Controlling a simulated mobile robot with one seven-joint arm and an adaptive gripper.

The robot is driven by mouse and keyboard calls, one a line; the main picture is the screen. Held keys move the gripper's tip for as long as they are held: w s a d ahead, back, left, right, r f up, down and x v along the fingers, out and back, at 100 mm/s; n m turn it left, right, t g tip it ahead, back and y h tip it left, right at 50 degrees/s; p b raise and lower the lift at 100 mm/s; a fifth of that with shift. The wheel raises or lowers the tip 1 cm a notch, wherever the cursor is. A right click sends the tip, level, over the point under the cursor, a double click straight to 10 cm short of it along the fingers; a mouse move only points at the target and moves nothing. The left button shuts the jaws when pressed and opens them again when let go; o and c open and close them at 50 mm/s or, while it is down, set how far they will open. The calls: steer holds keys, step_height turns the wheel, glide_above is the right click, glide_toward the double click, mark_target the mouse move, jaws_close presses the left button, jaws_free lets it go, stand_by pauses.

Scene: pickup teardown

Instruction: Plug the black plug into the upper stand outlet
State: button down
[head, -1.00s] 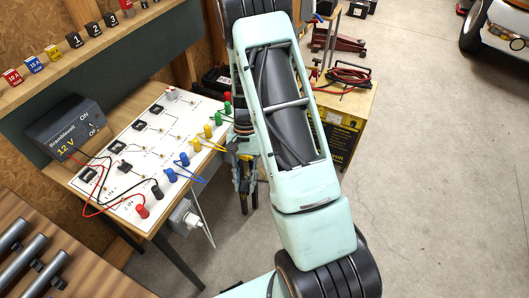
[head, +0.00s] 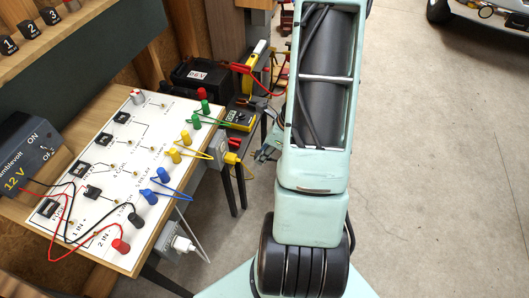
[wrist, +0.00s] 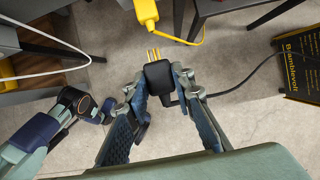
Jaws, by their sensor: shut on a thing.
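My gripper (wrist: 159,84) is shut on the black plug (wrist: 157,72) in the wrist view. The plug's brass prongs point up in that picture, away from my palm, and its black cable trails to the right. In the head view my gripper (head: 268,150) is small, to the right of the bench end and partly hidden by my arm. I cannot tell which is the upper stand outlet.
The white circuit board (head: 122,185) with coloured terminals is on the bench. A black battery (head: 199,77) and yellow meter (head: 240,116) stand behind.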

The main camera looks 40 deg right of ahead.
steer(key=w+a+p, duration=0.1)
steer(key=w+a, duration=0.5)
steer(key=w, duration=0.1)
steer(key=shift+w+p, duration=0.35)
steer(key=shift+p, duration=0.05)
steer(key=shift+w+a, duration=0.45)
steer(key=shift+w, duration=0.15)
stand_by(2.5)
steer(key=c, duration=1.6)
jaws_free()
